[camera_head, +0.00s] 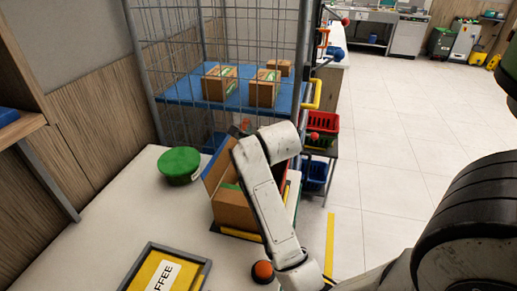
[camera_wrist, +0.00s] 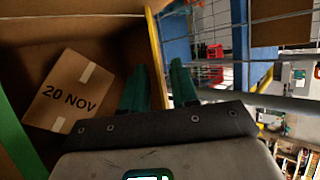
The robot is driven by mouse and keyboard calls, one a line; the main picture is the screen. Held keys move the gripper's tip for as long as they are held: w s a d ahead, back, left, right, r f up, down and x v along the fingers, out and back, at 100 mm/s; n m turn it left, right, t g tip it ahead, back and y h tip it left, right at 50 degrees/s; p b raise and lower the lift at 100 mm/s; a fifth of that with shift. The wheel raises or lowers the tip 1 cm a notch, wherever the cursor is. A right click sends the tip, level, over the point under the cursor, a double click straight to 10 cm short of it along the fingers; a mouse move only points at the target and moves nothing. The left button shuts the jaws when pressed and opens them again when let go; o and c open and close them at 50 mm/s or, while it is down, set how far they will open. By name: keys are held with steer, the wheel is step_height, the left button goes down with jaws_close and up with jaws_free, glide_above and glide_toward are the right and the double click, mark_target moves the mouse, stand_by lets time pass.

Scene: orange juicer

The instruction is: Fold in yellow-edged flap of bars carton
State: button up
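The open brown carton (camera_head: 234,208) stands on the white table in the head view, partly behind my arm. The wrist view looks into the carton (camera_wrist: 110,50). Inside lies a small cardboard box (camera_wrist: 68,92) printed "20 NOV". The yellow-edged flap (camera_wrist: 154,50) shows nearly edge-on at the carton's right side, upright in the picture. My gripper (camera_wrist: 159,82) has two green fingers, set apart, one on each side of the yellow edge. I cannot tell whether either finger touches the flap. My gripper is hidden behind my arm in the head view.
A green round container (camera_head: 179,165) stands left of the carton. A wire cage (camera_head: 225,50) with small cartons stands behind. Red (camera_head: 323,124) and blue (camera_head: 314,176) baskets are at right.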

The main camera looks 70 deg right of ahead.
jaws_close()
steer(key=shift+f, duration=0.1)
steer(key=h+b, duration=0.1)
steer(key=b, duration=0.2)
steer(key=a+f+h+b, duration=0.1)
steer(key=b, duration=0.3)
steer(key=shift+f+n+t+h, duration=0.2)
steer(key=shift+n+t+h, duration=0.1)
steer(key=shift+h, duration=0.1)
steer(key=shift+r, duration=0.15)
